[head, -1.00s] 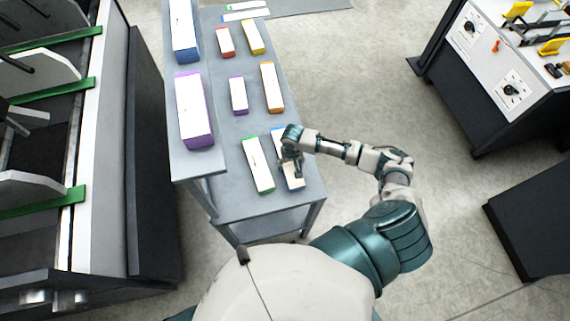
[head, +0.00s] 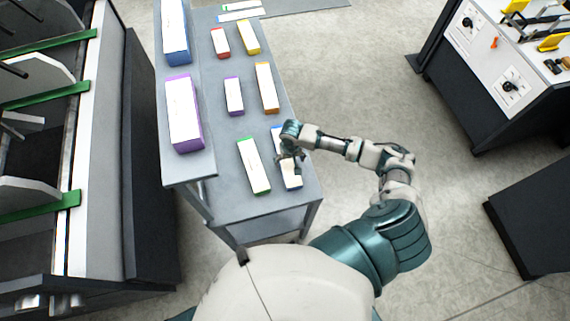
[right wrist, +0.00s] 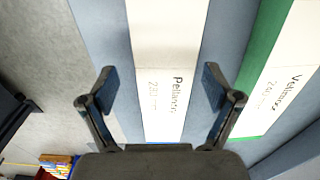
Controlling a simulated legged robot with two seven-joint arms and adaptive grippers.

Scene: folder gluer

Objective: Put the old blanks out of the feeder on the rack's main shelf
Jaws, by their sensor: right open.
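The grey rack has a broad main shelf (head: 215,170) holding several white stacks of blanks with coloured edges. My right gripper (head: 298,163) is open and empty over the blue-edged stack (head: 292,179) at the front right of this shelf. In the right wrist view that stack (right wrist: 165,50) lies between the open fingers (right wrist: 158,85), with printed lettering facing up. I cannot tell whether the fingers reach beside it. A green-edged stack (head: 253,165) lies just left of it, also at the right in the wrist view (right wrist: 285,70). My left gripper is out of view. Which blanks are old is not shown.
Large purple-edged (head: 184,113) and blue-edged stacks stand on the rack's raised left ledge. A machine with green rails (head: 48,92) stands left. A control cabinet with knobs (head: 490,65) and a dark block (head: 535,220) stand right. Open floor lies between.

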